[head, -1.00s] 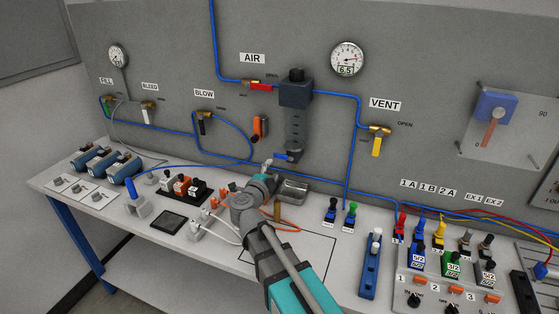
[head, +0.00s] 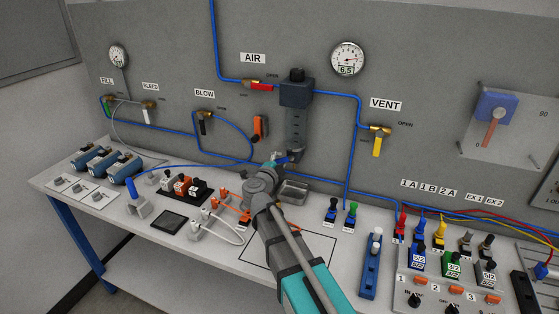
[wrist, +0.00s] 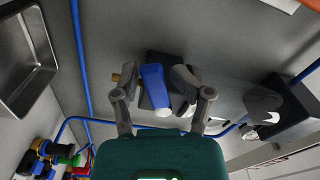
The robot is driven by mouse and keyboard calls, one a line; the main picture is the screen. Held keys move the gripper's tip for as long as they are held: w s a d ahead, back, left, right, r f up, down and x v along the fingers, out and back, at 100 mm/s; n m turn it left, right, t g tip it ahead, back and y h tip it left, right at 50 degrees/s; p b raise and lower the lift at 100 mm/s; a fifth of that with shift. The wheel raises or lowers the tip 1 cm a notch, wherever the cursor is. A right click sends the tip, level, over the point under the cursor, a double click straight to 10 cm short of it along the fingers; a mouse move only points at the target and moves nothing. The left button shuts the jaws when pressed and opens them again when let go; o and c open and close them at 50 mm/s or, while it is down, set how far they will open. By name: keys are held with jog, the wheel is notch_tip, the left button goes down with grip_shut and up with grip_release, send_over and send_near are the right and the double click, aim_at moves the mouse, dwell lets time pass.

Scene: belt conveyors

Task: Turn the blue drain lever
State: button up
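The blue drain lever (wrist: 156,88) shows in the wrist view between the two fingers of my gripper (wrist: 156,90). A small gap shows between the lever and the left finger; the right finger is close beside it, and I cannot tell whether they touch. My gripper looks open. In the head view, my gripper (head: 278,160) is just below the grey air filter unit (head: 297,125) on the back panel. The lever is mostly hidden there by my gripper.
A metal tray (head: 294,192) stands on the bench close to the right of my gripper. A blue air hose (head: 345,160) runs down the panel to the right. Orange cables and connectors (head: 228,207) lie on the bench to the left. The red air valve lever (head: 260,87) is above.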

grip_shut()
jog(key=shift+a+r+m+p, duration=0.15)
jog(key=shift+r+m+p, duration=0.4)
jog(key=shift+m, duration=0.65)
jog(key=shift+r+m, duration=0.2)
jog(key=shift+m, duration=0.6)
jog(key=shift+o, duration=1)
grip_release()
jog(key=shift+s, duration=0.1)
